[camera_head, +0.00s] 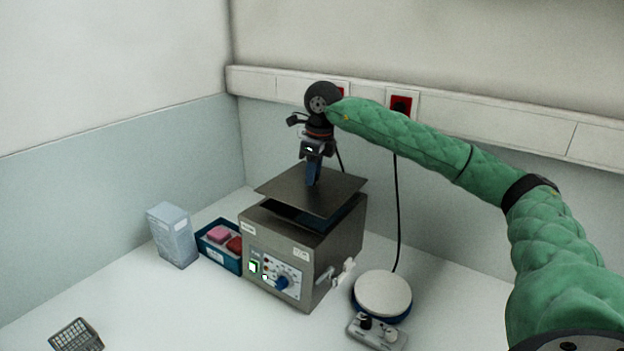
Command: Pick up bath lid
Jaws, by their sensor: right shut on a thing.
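The bath lid (335,188) is a flat grey metal plate. It is held roughly level above the open top of the water bath (285,235), a grey metal box with a control panel and a blue knob on its front. A dark gap shows between the lid and the bath. My right gripper (313,172) points down, shut on the lid's handle at the middle of the plate; the fingers hide most of the handle. My right arm comes in from the right in a green quilted sleeve. My left gripper is not in view.
A blue tray (212,254) with pink and red items and a pale box (173,235) stand left of the bath. A round white-topped hotplate (382,293) stands at its right, its cable rising to the wall. A wire basket (76,337) lies front left.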

